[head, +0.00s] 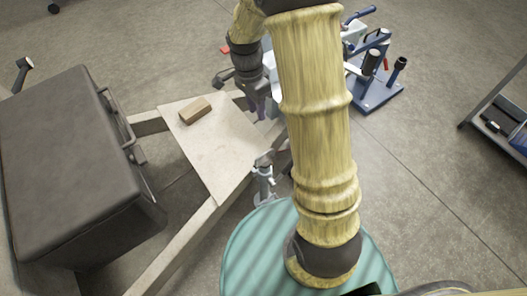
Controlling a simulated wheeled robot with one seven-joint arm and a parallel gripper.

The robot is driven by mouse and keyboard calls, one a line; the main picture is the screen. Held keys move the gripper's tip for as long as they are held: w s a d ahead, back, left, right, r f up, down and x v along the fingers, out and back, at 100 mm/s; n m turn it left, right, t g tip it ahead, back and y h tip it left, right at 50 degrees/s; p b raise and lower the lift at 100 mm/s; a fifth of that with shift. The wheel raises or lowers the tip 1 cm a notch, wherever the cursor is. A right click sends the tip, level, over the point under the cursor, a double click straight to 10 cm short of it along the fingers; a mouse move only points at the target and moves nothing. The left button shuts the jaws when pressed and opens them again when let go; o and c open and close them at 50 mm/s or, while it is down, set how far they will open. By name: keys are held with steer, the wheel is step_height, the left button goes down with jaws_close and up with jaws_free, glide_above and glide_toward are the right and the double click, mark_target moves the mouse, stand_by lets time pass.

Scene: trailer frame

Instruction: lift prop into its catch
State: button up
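A light A-shaped trailer frame (176,246) runs from the lower left towards the middle. A grey upright metal fitting (263,181) stands at the frame's near side, beside my arm; it may be the prop, but I cannot tell for sure. I cannot make out the catch. My gripper (257,108) points down over the far end of the frame, by the pale plate's right corner. Its fingers are small and dark against the frame, so I cannot see whether they are open or hold anything. My arm hides part of the frame's tip.
A pale plate (222,150) on the frame carries a brown block (195,110). A large dark box (65,165) with a handle fills the left. A blue stand with tools (378,90) is beyond my arm. A dark rack (500,112) stands far right. Open concrete floor lies between.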

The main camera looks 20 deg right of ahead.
steer(key=b, duration=0.8)
glide_above(263, 159)
step_height(263, 159, down, 17)
steer(key=shift+s+d, duration=0.1)
jaws_close()
